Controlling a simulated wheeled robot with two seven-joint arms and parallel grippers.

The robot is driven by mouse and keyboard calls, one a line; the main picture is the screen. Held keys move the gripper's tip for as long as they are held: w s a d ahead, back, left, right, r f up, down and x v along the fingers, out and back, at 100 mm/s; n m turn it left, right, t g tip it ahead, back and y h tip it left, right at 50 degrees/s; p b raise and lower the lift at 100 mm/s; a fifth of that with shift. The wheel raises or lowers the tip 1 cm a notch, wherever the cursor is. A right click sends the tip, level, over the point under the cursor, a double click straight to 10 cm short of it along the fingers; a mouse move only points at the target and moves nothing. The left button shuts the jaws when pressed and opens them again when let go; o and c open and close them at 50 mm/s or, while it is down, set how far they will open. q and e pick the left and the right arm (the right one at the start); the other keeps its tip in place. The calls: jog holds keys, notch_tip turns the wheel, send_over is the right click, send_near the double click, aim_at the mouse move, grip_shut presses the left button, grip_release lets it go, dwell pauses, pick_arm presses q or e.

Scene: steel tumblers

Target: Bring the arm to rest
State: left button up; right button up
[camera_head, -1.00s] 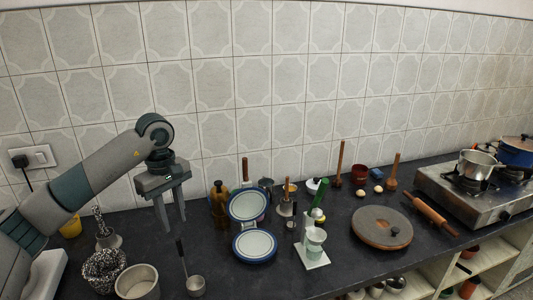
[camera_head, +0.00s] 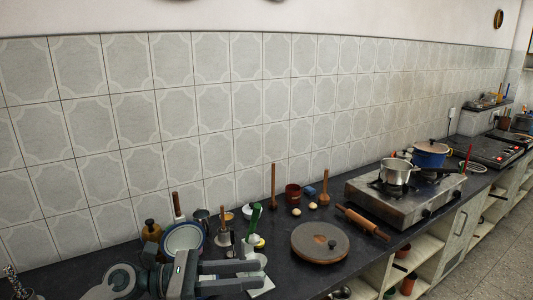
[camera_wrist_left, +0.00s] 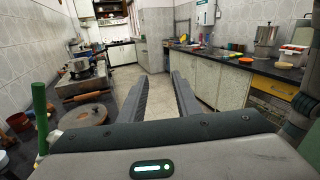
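My left gripper (camera_head: 258,276) is low at the bottom of the head view, in front of the counter. Its two fingers point to the right in the picture and stand apart with nothing between them. In the left wrist view the same gripper (camera_wrist_left: 162,82) shows two parallel fingers with a clear gap and bare floor beyond. The gripper and wrist hide part of the counter's near left, including the lower part of a blue-rimmed plate (camera_head: 183,237). My right gripper is in neither view.
The dark counter (camera_head: 290,270) holds a round board (camera_head: 320,240), a rolling pin (camera_head: 362,222), a green-handled tool (camera_head: 255,218) and a stove (camera_head: 400,195) with a steel pot (camera_head: 396,172) and blue pot (camera_head: 430,155). Open floor (camera_wrist_left: 160,72) lies ahead of the fingers.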

pick_arm(q)
jog(key=w+a+r+n+t+y, duration=0.1)
jog(key=w+a+r+n+t, duration=0.15)
jog(key=n+t, duration=0.7)
jog(key=w+a+r+n+t+y, duration=0.15)
jog(key=a+n+t, duration=0.35)
jog(key=n, duration=0.7)
jog(key=s+a+f+n+y, duration=0.2)
jog(key=a+f+n+y, duration=0.3)
jog(key=f+n+y, duration=0.35)
jog(key=s+a+f+n+y, duration=0.2)
jog(key=a+f+n+y, duration=0.35)
jog(key=f+n, duration=0.5)
jog(key=s+a+f+n+g+y, duration=0.2)
jog(key=s+f+n+g, duration=0.35)
jog(key=s+f, duration=0.5)
jog(key=s+d+f+n+g+h, duration=0.15)
jog(key=s+f+g, duration=0.3)
jog(key=s, duration=0.45)
jog(key=s+f+n+g, duration=0.2)
jog(key=s+f+g, duration=0.25)
jog(key=s, duration=0.45)
notch_tip(320, 180, down, 28)
jog(key=s, duration=0.1)
jog(key=s+a+f+g, duration=0.1)
jog(key=s+a+f, duration=0.2)
jog(key=s+f, duration=1.5)
jog(key=shift+s+y, duration=0.2)
jog(key=shift+y, duration=0.1)
